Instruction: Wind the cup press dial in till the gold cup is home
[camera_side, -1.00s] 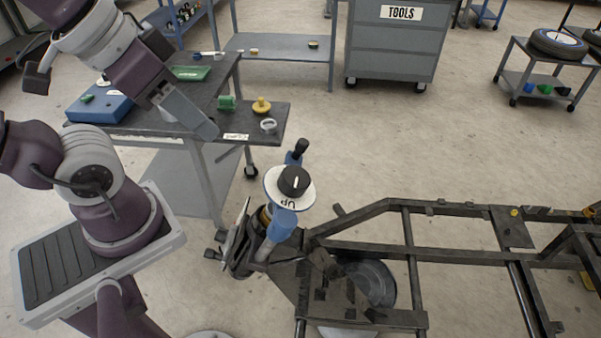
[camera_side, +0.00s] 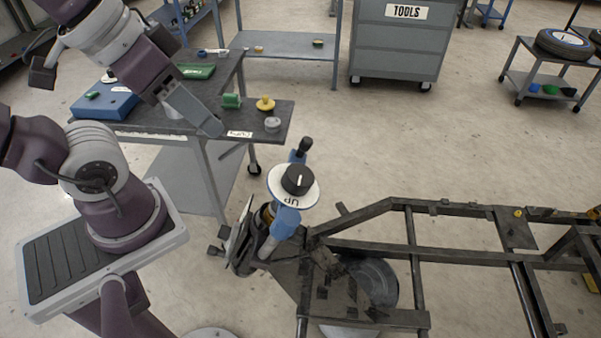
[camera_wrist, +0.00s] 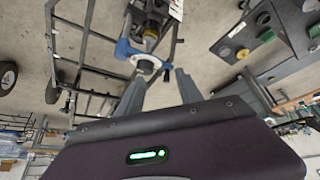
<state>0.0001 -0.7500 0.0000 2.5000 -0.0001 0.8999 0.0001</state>
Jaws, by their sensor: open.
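The press dial, a white disc with a black knob (camera_side: 298,180) and letters on its face, sits on top of a blue press tool (camera_side: 286,220) at the left end of the black frame. In the wrist view the dial (camera_wrist: 146,63) shows small, ahead of the fingers. A gold part (camera_side: 268,212) shows beside the blue tool; it also shows in the wrist view (camera_wrist: 150,38). I cannot tell how far it is seated. My gripper (camera_side: 212,127) is over the near edge of the bench, apart from the dial. Its fingers (camera_wrist: 158,80) are open and empty.
The bench (camera_side: 205,118) holds a green part (camera_side: 231,101), a yellow part (camera_side: 265,104), a grey part (camera_side: 272,125) and a blue box (camera_side: 105,103). The black frame (camera_side: 440,255) spreads right. Floor is clear between tool and cabinet (camera_side: 396,45).

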